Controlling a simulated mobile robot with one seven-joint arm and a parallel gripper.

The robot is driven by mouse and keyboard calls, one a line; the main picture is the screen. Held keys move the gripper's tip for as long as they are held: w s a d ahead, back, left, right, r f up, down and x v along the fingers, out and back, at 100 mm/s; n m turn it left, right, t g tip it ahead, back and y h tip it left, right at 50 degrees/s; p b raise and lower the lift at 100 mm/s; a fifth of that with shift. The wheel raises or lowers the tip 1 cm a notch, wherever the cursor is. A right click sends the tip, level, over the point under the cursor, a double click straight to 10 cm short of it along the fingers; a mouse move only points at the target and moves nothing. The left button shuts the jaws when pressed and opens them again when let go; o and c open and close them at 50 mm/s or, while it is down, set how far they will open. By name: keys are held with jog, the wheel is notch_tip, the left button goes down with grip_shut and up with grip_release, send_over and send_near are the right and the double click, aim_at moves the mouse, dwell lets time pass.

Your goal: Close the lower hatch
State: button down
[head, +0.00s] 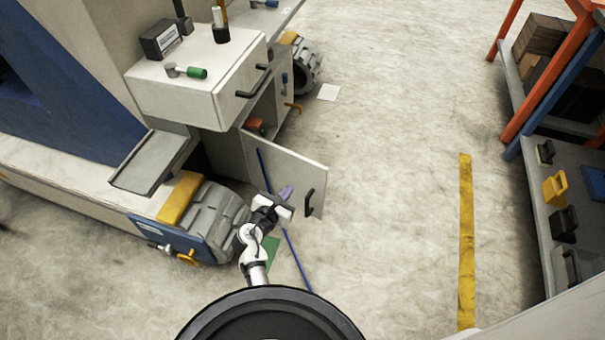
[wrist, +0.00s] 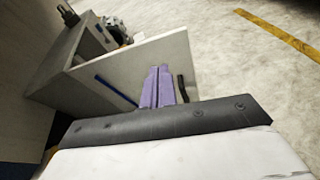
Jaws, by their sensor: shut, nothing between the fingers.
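The lower hatch (head: 299,176) is a pale grey door with a black handle (head: 310,203), swung open below a white cabinet's drawer. Inside the opening, a red object (head: 256,126) shows. My gripper (head: 287,191) has purple fingers and is in front of the hatch's face, left of the handle. In the wrist view, the fingers (wrist: 158,86) are together with nothing between them, in front of the hatch panel (wrist: 135,72). The handle (wrist: 182,88) is just right of the fingers there. I cannot tell whether the fingertips touch the panel.
The drawer (head: 245,92) above juts out. A tracked wheel (head: 215,215) and a blue panel with a yellow tap (head: 188,257) are left of my arm. A blue rod (head: 297,262) slants by the hatch. Open floor (head: 390,190) lies right, before the shelving (head: 560,185).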

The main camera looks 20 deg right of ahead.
jog(key=s+d+f, duration=0.2)
jog(key=b, duration=0.1)
send_near(320, 170)
jog(key=shift+n+g+h, duration=0.3)
jog(key=x, duration=0.4)
jog(key=shift+w+d+f, duration=0.15)
jog(key=shift+w+f, duration=0.1)
jog(key=shift+w, duration=0.1)
jog(key=shift+w+d, duration=0.55)
jog(key=shift+w, duration=0.05)
jog(key=shift+d, duration=0.1)
